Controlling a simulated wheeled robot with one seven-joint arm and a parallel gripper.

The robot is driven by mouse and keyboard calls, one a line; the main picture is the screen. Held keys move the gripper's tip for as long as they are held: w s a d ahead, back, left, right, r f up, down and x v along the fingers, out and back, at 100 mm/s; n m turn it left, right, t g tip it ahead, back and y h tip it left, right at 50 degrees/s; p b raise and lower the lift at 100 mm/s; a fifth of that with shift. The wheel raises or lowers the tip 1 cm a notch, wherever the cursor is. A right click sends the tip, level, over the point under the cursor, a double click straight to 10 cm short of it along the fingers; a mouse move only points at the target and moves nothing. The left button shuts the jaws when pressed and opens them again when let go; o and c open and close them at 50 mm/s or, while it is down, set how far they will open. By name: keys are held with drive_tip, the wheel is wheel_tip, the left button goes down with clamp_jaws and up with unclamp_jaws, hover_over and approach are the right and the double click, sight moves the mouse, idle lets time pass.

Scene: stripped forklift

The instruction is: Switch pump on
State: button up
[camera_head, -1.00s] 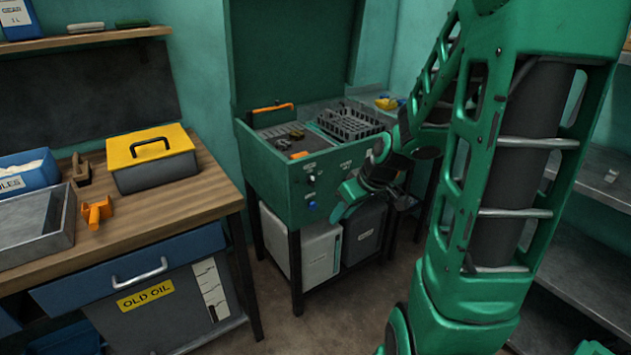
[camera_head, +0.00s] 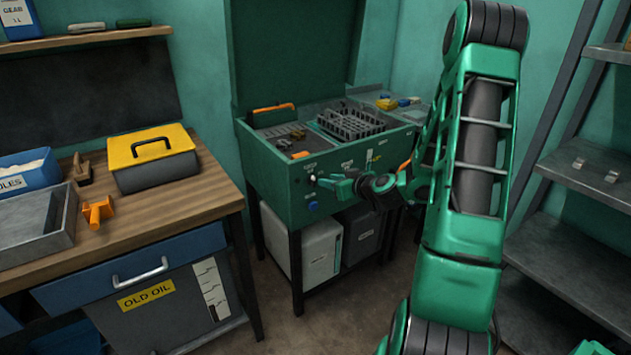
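The green parts washer cabinet (camera_head: 275,180) stands open in the middle, its lid raised against the wall. Its front panel carries a small dark knob with a light surround (camera_head: 312,178) at upper left and a blue round button (camera_head: 313,206) below it. My gripper (camera_head: 322,181) is at the front panel, pointing left, with its tip right beside the dark knob. I cannot tell whether it touches the knob. The fingers are small and seen from the side, so their opening is unclear. My wrist hides part of the panel to the right.
A metal basket (camera_head: 350,122) and an orange-handled tool (camera_head: 272,114) are in the washer. At left, a wooden bench (camera_head: 165,205) holds a yellow-lidded box (camera_head: 152,160). Pale and dark containers (camera_head: 308,248) stand under the washer. Metal shelves (camera_head: 585,200) are at right.

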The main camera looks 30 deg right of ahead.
sight(315, 178)
drive_tip(key=x, duration=0.8)
drive_tip(key=shift+c, duration=0.7)
clamp_jaws()
